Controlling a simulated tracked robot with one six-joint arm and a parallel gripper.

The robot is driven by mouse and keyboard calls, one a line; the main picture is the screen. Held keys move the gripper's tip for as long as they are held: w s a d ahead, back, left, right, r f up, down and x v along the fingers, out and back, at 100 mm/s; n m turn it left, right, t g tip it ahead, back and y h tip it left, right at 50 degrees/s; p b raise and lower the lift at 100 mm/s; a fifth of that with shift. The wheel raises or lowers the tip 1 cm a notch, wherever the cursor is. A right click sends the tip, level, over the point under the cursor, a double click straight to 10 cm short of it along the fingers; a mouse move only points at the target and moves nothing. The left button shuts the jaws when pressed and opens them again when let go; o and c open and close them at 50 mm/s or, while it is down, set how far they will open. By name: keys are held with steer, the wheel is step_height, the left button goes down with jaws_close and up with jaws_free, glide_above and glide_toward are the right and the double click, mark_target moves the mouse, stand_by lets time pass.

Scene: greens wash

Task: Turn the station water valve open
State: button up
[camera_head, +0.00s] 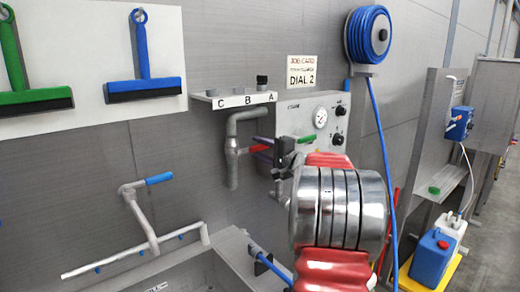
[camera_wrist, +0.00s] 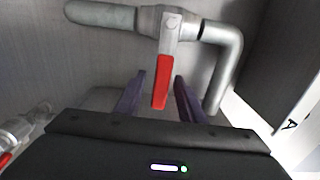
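A valve with a red lever (camera_head: 257,149) sits on a grey pipe (camera_head: 232,170) against the wall. The lever sticks out crosswise to the pipe. In the wrist view the red lever (camera_wrist: 162,82) points from the pipe (camera_wrist: 105,17) toward my gripper. My gripper (camera_wrist: 159,84) is open, with one purple finger on each side of the lever's free end. Gaps show between the lever and both fingers. In the head view the fingers (camera_head: 264,148) reach the lever from the right, and my arm hides part of the area behind.
A control panel (camera_head: 292,119) with a gauge (camera_head: 320,118) stands just right of the valve. A shelf marked C, B, A (camera_head: 232,101) is above the pipe. A blue hose reel (camera_head: 366,36) hangs upper right. A blue-handled pipe fitting (camera_head: 150,215) is at the lower left.

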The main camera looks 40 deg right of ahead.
steer(key=shift+c, duration=0.5)
jaws_close()
steer(key=shift+f, duration=0.1)
steer(key=shift+s+d, duration=0.15)
